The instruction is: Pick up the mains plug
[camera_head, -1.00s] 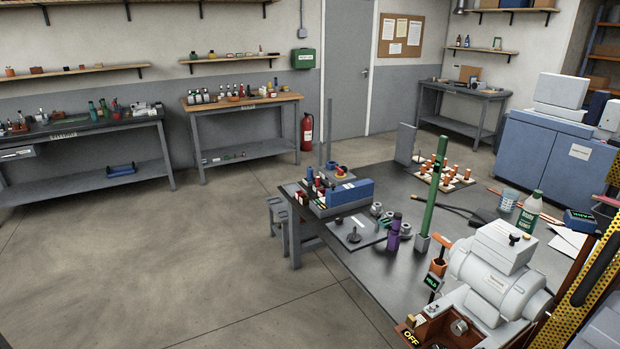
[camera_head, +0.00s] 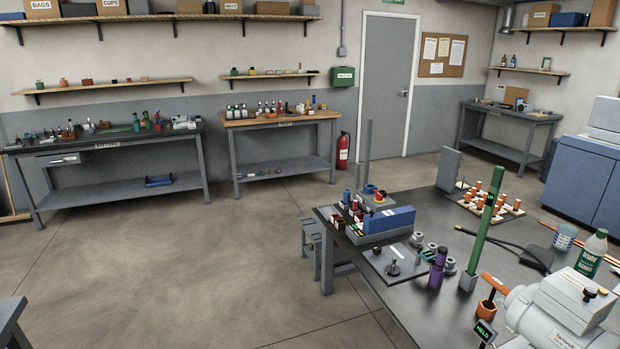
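I cannot clearly make out a mains plug. A dark cable (camera_head: 490,236) lies on the grey worktable (camera_head: 352,262) at the right. It runs to a dark block-like object (camera_head: 537,258) behind the white machine (camera_head: 560,308); it is too small to tell whether this is the plug. My gripper is not in view.
The table also holds a blue box (camera_head: 390,220), a green post (camera_head: 483,232), a purple bottle (camera_head: 438,268), a white bottle (camera_head: 592,254) and a board of orange pegs (camera_head: 490,202). The floor at left is clear.

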